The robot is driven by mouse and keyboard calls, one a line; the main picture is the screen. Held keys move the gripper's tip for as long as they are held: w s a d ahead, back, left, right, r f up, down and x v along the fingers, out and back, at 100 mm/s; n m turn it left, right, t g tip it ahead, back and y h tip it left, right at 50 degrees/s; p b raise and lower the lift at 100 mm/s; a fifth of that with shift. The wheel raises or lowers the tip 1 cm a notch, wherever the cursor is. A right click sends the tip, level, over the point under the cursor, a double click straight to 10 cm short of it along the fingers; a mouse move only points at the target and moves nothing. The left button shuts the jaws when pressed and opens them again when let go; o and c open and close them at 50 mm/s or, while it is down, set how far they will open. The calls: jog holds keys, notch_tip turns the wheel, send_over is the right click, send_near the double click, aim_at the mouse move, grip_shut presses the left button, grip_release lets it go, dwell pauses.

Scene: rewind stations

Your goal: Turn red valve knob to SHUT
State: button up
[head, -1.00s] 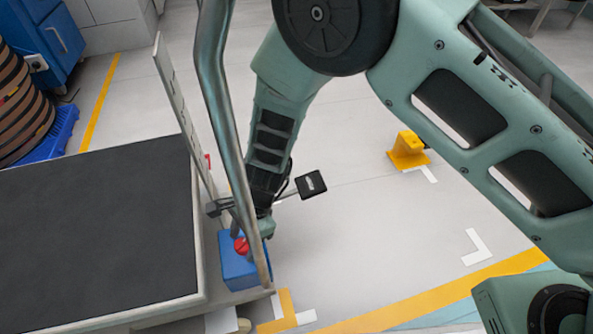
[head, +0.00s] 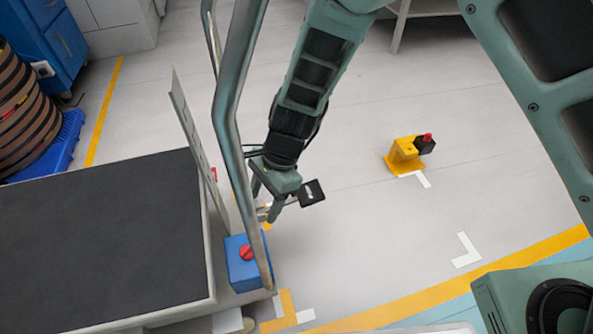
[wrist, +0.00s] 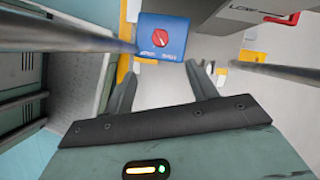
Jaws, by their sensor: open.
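The red valve knob (head: 247,253) sits on a blue box (head: 234,270) at the corner of the dark-topped platform. In the wrist view the knob (wrist: 160,38) is uncovered, on the blue box's face (wrist: 180,24), with a pale mark across it. Two small labels show along the face's edge; the right one seems to read SHUT. I cannot tell for sure which label the mark points to. My gripper (head: 266,212) is open and empty, apart from the knob and above it in the head view. In the wrist view its fingers (wrist: 163,85) are spread, short of the box.
A metal rail (head: 229,110) stands close beside my gripper and passes by the blue box. An upright panel (head: 188,135) edges the platform (head: 100,240). Floor between is clear.

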jog(key=s+d+r+n, duration=0.3)
jog(key=r+n, duration=0.1)
jog(key=r, duration=0.3)
jog(key=s+d+r+n, duration=0.3)
jog(key=r+n, duration=0.1)
jog(key=r, duration=0.2)
jog(key=shift+s+d+r+n, duration=0.2)
jog(key=shift+r+n, duration=0.15)
jog(key=shift+n, duration=0.05)
jog(key=s+d+r+n+t+h, duration=0.1)
jog(key=s+d+r+n+h, duration=0.1)
jog(key=s+d+r+n, duration=0.4)
jog(key=s+d+r+n+t+h, duration=0.1)
jog(key=s+d+n+t, duration=0.1)
jog(key=d+n, duration=0.35)
notch_tip(320, 180, up, 34)
jog(key=d+m+p, duration=0.1)
jog(key=p, duration=3.2)
jog(key=shift+d+f, duration=0.1)
jog(key=shift+f, duration=0.05)
